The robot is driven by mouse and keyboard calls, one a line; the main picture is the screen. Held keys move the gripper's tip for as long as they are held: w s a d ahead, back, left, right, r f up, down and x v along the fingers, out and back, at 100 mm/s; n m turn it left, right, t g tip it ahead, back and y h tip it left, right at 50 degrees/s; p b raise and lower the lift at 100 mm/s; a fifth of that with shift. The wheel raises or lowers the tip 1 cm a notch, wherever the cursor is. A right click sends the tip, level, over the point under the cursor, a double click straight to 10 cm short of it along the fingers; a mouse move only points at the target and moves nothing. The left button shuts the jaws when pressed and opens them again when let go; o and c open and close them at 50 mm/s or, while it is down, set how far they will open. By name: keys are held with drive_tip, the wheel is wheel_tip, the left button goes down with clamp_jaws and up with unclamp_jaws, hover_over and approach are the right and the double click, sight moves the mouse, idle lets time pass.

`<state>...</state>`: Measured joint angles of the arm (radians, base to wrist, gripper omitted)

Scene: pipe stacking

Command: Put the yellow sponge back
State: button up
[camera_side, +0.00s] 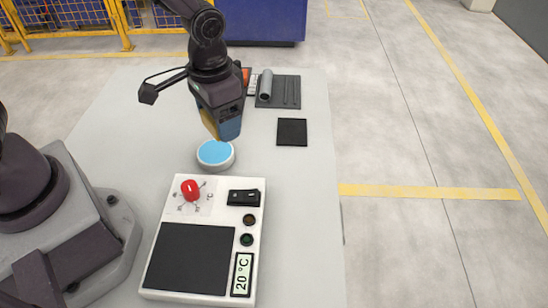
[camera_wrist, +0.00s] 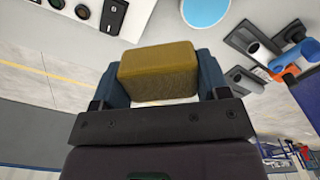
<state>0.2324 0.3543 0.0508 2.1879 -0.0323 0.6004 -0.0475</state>
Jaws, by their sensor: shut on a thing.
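The yellow sponge (camera_wrist: 158,70) is a block held between the two blue fingers of my gripper (camera_wrist: 160,78) in the wrist view. In the side view my gripper (camera_side: 221,128) is shut on it just behind the round white dish with a blue top (camera_side: 215,153); only a yellow edge of the sponge (camera_side: 209,122) shows beside the fingers. The blue-topped dish also shows in the wrist view (camera_wrist: 205,10), apart from the sponge. I cannot tell how high the sponge is above the table.
A white control box (camera_side: 205,235) with a red knob, switch and dark plate stands in front. A dark square pad (camera_side: 292,132) lies at right.

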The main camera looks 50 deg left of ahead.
wheel_tip(320, 180, down, 2)
drive_tip(key=s+d+f, duration=0.1)
drive_tip(key=s+d, duration=0.1)
drive_tip(key=s, duration=0.1)
drive_tip(key=n, duration=0.1)
hover_over(283, 169)
wheel_tip(283, 169, down, 9)
drive_tip(key=shift+f, duration=1.75)
drive_tip(key=o, duration=0.8)
drive_tip(key=shift+f, duration=0.15)
drive_tip(key=shift+o, duration=0.2)
wheel_tip(283, 169, up, 12)
drive_tip(key=shift+r, duration=0.2)
